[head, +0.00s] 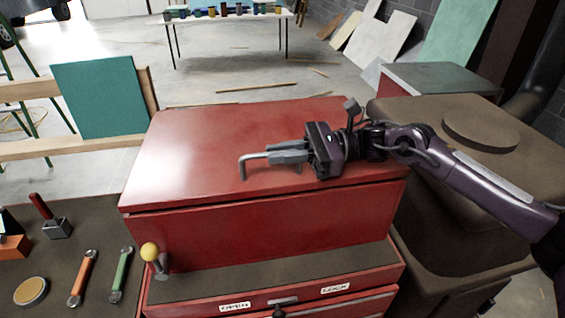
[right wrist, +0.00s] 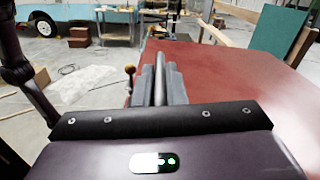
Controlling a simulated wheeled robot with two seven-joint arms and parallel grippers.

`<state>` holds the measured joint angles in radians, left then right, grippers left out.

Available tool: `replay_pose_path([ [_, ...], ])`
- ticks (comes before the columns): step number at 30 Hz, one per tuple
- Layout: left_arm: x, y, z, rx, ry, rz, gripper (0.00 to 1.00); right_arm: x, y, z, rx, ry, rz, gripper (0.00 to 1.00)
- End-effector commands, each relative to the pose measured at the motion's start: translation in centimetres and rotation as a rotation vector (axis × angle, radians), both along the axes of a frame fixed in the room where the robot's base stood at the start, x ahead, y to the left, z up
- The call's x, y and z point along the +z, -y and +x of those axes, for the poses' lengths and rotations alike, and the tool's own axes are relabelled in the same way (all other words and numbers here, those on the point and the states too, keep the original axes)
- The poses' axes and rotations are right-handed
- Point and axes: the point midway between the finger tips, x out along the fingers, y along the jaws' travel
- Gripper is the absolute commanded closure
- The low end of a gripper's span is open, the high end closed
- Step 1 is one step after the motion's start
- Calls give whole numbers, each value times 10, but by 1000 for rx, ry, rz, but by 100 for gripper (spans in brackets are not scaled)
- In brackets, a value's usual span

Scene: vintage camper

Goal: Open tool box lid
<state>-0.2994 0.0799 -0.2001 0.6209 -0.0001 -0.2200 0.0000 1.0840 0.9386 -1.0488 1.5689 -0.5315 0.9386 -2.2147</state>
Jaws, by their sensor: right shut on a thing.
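The red tool box (head: 270,235) stands in the middle of the head view. Its broad red lid (head: 200,150) lies down on the box, with a thin dark line under its front edge. A grey bent metal handle (head: 243,168) is at the top of the lid. My right gripper (head: 287,153) reaches in from the right, low over the lid, shut on the handle. In the right wrist view the handle bar (right wrist: 160,75) runs between the two grey fingers. My left gripper is not in view.
A yellow-knobbed lever (head: 149,252) stands at the box's front left, above "OPEN" (head: 235,307) and "LOCK" (head: 335,288) labels. Wrenches (head: 82,278) and a round tin (head: 31,291) lie on the left bench. A brown case (head: 455,170) stands close on the right.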

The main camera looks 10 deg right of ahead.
Motion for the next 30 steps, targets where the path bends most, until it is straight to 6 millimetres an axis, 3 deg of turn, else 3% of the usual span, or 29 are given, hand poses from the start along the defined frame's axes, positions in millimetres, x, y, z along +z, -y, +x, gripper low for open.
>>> replay_pose_path([
  [6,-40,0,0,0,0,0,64,30,1,7,-1,-45,11,100],
  [11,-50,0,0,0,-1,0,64,63,0,15,-1,-126,13,100],
  [14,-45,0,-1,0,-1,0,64,87,0,23,-1,-186,13,100],
  [21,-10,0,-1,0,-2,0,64,146,0,51,-2,-356,12,100],
  [30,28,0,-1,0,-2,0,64,184,0,82,-1,-506,9,100],
])
